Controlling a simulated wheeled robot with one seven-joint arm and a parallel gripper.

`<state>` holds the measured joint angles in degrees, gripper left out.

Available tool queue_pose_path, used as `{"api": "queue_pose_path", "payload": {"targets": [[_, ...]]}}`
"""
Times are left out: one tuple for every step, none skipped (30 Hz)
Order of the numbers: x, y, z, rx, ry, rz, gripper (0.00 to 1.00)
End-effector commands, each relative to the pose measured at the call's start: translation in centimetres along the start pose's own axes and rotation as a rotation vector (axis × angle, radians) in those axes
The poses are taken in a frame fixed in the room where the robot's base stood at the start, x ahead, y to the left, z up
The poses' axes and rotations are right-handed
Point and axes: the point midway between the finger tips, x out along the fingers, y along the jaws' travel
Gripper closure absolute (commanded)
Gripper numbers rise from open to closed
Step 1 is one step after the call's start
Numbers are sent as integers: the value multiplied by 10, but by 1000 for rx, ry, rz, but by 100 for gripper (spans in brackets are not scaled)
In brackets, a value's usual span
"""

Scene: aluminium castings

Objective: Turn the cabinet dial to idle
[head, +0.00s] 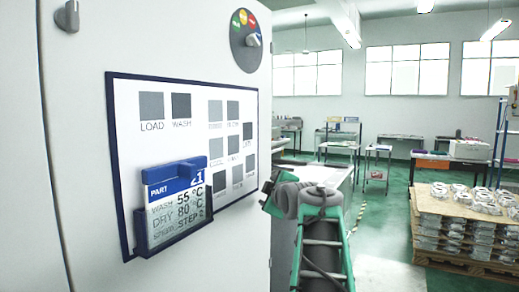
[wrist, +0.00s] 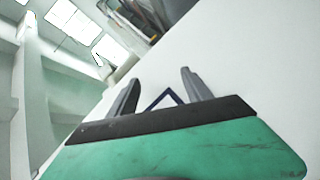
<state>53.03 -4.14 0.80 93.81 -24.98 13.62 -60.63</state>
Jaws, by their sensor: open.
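My gripper (head: 266,192) is below the dial, by the cabinet's right edge and well apart from the dial. In the wrist view my gripper (wrist: 157,90) has its two grey fingers spread with nothing between them. A blue-edged corner of the panel shows beyond them. The dial is not in the wrist view.
A blue-framed panel (head: 112,160) with grey squares is on the cabinet front, with a blue-and-white part card (head: 177,200) in a holder. A grey handle (head: 66,16) is at top left. A pallet of castings (head: 466,240) stands at right on green floor.

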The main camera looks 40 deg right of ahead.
Motion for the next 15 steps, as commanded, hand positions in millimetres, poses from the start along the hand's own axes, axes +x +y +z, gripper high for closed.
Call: {"api": "queue_pose_path", "payload": {"targets": [[-7, 55, -20, -156, 68, 122, 42], [-15, 87, -36, -268, 110, 204, 42], [-31, 129, -58, -422, 156, 324, 42], [-45, 158, -74, -538, 183, 417, 42], [-61, 184, -90, -652, 204, 510, 42], [-84, 212, -110, -793, 220, 629, 42], [-100, 229, -123, -887, 227, 712, 42], [-116, 242, -135, -968, 229, 784, 42], [-134, 255, -148, -1058, 228, 869, 42], [-146, 262, -156, -1109, 226, 918, 42], [-154, 266, -161, -1148, 222, 957, 42], [-161, 271, -168, -1184, 219, 991, 42], [-164, 274, -172, -1199, 219, 1008, 42], [-165, 276, -175, -1208, 218, 1016, 42], [-164, 280, -179, -1211, 218, 1019, 42]]}}
